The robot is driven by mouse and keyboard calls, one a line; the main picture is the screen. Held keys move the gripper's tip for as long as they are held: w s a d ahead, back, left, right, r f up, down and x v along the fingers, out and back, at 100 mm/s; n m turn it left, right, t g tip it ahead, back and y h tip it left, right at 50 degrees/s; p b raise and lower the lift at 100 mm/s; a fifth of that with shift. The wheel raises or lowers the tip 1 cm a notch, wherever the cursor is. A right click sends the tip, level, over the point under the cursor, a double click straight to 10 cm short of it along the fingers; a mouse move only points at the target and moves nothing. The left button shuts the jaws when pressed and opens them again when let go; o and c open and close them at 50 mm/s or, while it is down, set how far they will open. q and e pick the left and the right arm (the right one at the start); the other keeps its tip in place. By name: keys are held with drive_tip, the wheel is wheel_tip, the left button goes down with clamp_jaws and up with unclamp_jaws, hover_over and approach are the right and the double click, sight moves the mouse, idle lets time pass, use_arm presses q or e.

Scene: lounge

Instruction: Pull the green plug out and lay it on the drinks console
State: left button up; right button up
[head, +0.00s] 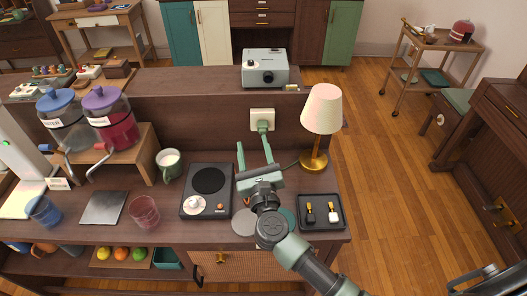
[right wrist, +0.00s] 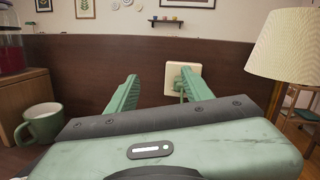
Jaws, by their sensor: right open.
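The green plug (head: 263,126) sits in a cream wall socket (head: 262,114) on the upright back panel of the dark wood drinks console (head: 168,208). My right gripper (head: 253,150) is open and empty, its fingers pointing at the panel just below and left of the plug. In the right wrist view the socket plate (right wrist: 173,86) lies behind the right finger, right of the middle of the open jaws (right wrist: 155,88). That finger overlaps the plug there, so I cannot tell whether they touch.
A lamp (head: 322,110) stands close right of the gripper. A hot plate (head: 207,190) and green mug (head: 168,163) are at left; a black tray (head: 321,212) is at front right. A projector (head: 264,70) sits on the ledge above. Coasters (head: 244,222) lie under my arm.

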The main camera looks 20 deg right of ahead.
sight(263, 131)
drive_tip(key=shift+w+d+f+m+g+h+b, duration=0.45)
drive_tip(key=shift+w+d+m, duration=0.4)
drive_tip(key=shift+w, duration=0.7)
drive_tip(key=shift+w+d+f+m+g+h+b, duration=0.15)
drive_tip(key=shift+w+d+f+m+h+b, duration=0.35)
drive_tip(key=shift+w+d, duration=0.8)
drive_tip(key=shift+w+d+f+m+g+h+b, duration=0.15)
drive_tip(key=shift+w+d+f+m+g+h, duration=0.4)
drive_tip(key=shift+w, duration=1.3)
drive_tip(key=shift+m+t, duration=0.25)
drive_tip(key=shift+m, duration=0.05)
clamp_jaws()
